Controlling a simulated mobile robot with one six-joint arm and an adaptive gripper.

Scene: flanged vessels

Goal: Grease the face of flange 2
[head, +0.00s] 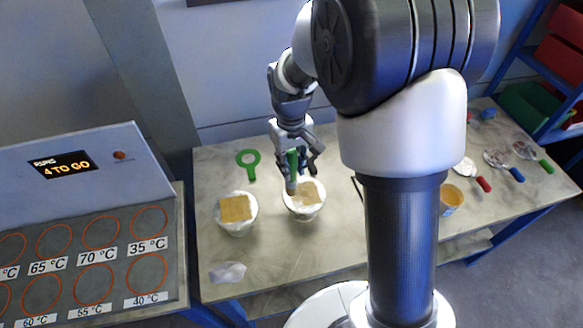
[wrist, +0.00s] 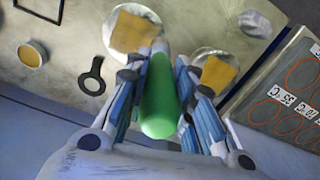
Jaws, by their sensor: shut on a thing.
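My gripper (head: 296,162) is shut on a tool with a green handle (head: 292,161). Its brownish lower end points down over the back left part of the right vessel (head: 314,211). I cannot tell whether that end touches it. The right vessel has a tan square on its pale round top. The left vessel (head: 236,228) looks alike and stands apart from the tool. The wrist view shows the green handle (wrist: 159,100) between my fingers (wrist: 160,98), with the right vessel (wrist: 121,47) and the left vessel (wrist: 203,56) beyond. No flange number is readable.
The table (head: 270,245) also holds a green ring tool (head: 248,158), a crumpled clear piece (head: 228,272) and a tub of yellow stuff (head: 452,200). A dark ring tool (wrist: 92,82) shows in the wrist view. Several coloured-handled tools (head: 484,184) lie at right. A panel (head: 85,250) stands left.

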